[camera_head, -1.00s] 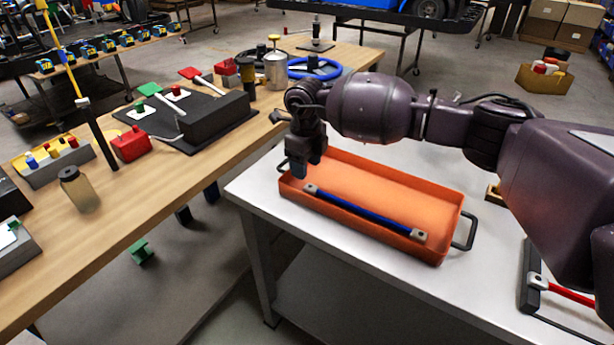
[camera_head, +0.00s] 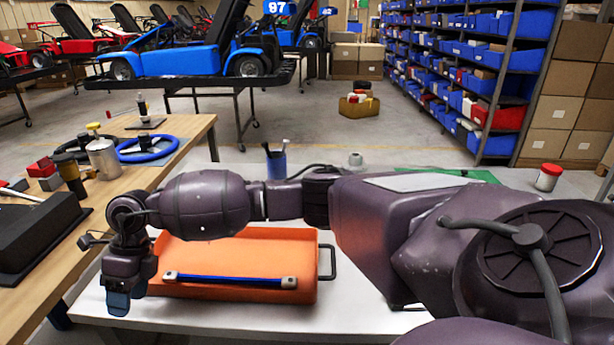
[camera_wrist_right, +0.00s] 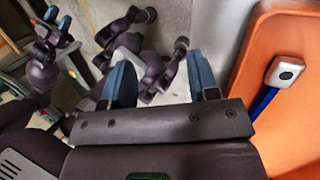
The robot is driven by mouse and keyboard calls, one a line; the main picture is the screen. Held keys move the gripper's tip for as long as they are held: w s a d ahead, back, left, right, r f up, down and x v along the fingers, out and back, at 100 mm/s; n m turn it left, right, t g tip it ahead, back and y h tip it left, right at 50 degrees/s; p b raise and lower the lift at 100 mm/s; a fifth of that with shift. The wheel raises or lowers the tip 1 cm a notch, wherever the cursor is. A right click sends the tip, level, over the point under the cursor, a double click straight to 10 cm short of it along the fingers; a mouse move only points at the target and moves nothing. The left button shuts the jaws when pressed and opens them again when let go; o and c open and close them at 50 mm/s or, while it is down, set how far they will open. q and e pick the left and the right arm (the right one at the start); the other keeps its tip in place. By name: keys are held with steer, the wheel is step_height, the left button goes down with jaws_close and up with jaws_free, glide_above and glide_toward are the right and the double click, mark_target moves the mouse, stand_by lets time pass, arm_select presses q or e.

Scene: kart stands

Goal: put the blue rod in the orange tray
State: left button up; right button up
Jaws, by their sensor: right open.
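The blue rod (camera_head: 230,280) has grey end blocks and lies lengthwise inside the orange tray (camera_head: 270,246), near its front wall. In the right wrist view, one grey end (camera_wrist_right: 285,72) of it shows against the orange tray (camera_wrist_right: 292,130) at the right. My right gripper (camera_head: 118,302) hangs fingers-down just left of the tray, apart from the rod. In the right wrist view my right gripper (camera_wrist_right: 160,82) has its blue fingers wide apart with nothing between them. What looks like my left gripper (camera_wrist_right: 52,25) shows small at the upper left there; its opening is unclear.
The tray stands on a white table (camera_head: 350,322), with a black handle at its right. A wooden bench (camera_head: 30,290) with a black box (camera_head: 40,235) and a blue steering wheel (camera_head: 147,148) is at the left. A blue cup (camera_head: 276,163) stands behind my right arm.

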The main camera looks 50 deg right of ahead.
steer(key=s+a+r+m+t+y, duration=0.35)
steer(key=s+a+m+y, duration=0.7)
steer(key=s+y, duration=0.4)
steer(key=s+d+f+m+t+h, duration=0.1)
steer(key=d+f+m+t+h, duration=0.45)
steer(key=d+m+t, duration=0.4)
steer(key=d+f+m+t+h, duration=0.5)
steer(key=d+m+t+h, duration=0.1)
steer(key=m, duration=0.7)
steer(key=s+d+f+m+g+h, duration=0.6)
steer(key=s+d+f+m, duration=0.4)
steer(key=s+f, duration=0.3)
steer(key=shift+s+d+f+h, duration=0.3)
steer(key=shift+s+d+h, duration=0.2)
steer(key=shift+s+h, duration=0.55)
steer(key=shift+s+y, duration=0.2)
steer(key=shift+y, duration=0.05)
